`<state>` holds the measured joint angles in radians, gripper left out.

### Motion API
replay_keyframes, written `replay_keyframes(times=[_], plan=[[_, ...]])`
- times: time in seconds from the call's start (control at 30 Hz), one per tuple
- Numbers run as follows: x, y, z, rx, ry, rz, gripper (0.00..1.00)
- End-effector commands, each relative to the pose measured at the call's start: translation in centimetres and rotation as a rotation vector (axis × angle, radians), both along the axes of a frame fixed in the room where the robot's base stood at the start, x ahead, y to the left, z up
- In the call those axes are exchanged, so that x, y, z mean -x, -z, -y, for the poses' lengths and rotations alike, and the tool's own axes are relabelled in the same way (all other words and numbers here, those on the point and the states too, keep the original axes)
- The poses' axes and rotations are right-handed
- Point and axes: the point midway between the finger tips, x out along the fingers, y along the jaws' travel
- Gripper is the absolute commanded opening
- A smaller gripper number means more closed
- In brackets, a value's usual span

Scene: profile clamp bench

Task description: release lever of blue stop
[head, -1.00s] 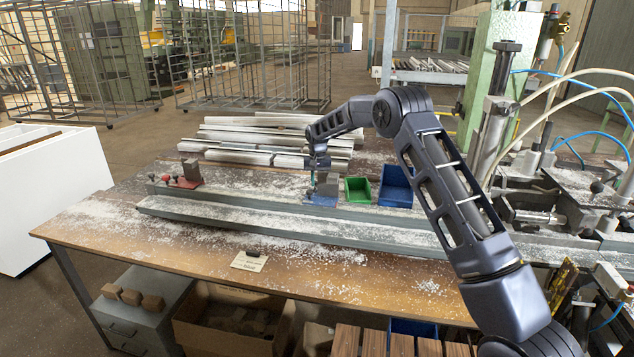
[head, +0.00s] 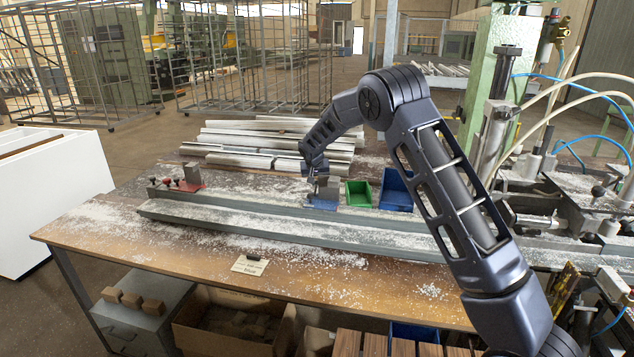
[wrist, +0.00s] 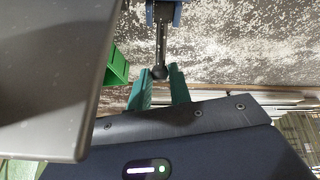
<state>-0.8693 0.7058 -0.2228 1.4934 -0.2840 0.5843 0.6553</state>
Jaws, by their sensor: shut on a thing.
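The blue stop (head: 322,205) sits on the grey rail (head: 270,208), with a grey upright block (head: 328,187) on it. My gripper (head: 311,184) is at its left side, small in the head view. In the wrist view, the lever (wrist: 162,42) is a dark rod ending in a black ball knob. It runs down from the blue part of the stop (wrist: 164,14). My gripper's teal fingers (wrist: 160,76) are shut on the lever at its knob. A large grey face, close to the camera, covers the left of the wrist view.
A red stop (head: 188,186) stands at the rail's left end. A green bin (head: 358,194) and a blue bin (head: 396,190) stand just right of the blue stop. Aluminium profiles (head: 240,160) lie behind the rail. The clamp machine (head: 560,200) fills the right. White chips litter the bench.

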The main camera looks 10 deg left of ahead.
Motion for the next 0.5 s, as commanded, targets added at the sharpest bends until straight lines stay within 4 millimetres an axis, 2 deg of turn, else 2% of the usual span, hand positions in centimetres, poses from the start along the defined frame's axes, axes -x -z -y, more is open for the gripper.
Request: replay_keyframes(times=[0.47, 0.5], plan=[[0.09, -0.03, 0.01, 0.000, 0.001, 0.013, 0.00], [0.08, -0.04, 0.01, 0.000, 0.001, 0.013, 0.22]])
